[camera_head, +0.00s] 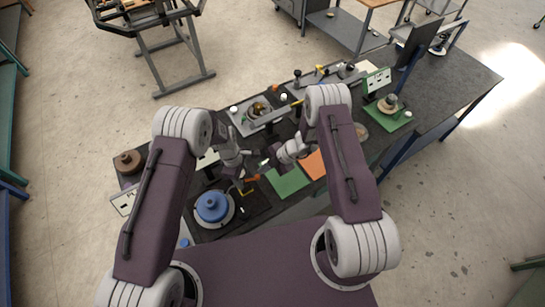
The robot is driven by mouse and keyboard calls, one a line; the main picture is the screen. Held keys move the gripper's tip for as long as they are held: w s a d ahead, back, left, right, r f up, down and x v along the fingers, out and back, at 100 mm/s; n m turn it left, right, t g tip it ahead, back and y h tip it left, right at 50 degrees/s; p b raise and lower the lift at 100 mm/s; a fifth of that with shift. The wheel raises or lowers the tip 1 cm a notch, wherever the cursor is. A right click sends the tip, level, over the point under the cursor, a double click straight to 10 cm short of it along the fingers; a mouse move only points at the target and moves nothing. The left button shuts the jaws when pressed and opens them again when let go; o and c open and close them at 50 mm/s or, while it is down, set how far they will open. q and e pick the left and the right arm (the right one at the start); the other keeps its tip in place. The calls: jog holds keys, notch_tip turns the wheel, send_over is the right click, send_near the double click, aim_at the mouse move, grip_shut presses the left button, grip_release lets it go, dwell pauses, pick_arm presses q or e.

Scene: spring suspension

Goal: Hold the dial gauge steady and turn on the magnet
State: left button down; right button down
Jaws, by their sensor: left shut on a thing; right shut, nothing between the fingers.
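My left gripper (241,181) points down over the front middle of the dark workbench (440,85). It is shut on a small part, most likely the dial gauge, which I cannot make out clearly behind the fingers. A small orange-yellow piece (251,178) shows right beside these fingertips. My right gripper (266,163) is shut and empty, just to the upper right of the left one, its tips pointing left. The magnet and its switch are too small or hidden to tell apart.
A blue round part (212,206) sits on a pale disc left of the grippers. A green mat (287,182) and an orange mat (314,165) lie to the right. A metal tray (243,124) with parts is behind. A green stand (386,120) with a round part is further right.

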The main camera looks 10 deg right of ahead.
jog(key=shift+s+d, duration=0.2)
jog(key=shift+d, duration=1.05)
pick_arm(q)
jog(key=shift+s+a, duration=0.1)
pick_arm(e)
jog(key=w+d+r, duration=0.2)
jog(key=d+r, duration=0.3)
jog(key=r, duration=0.3)
jog(key=shift+d+r, duration=0.15)
jog(key=shift+d, duration=0.2)
jog(key=s+a+m, duration=0.1)
jog(key=s, duration=1.1)
jog(key=shift+a+t, duration=0.3)
jog(key=shift+t, duration=0.1)
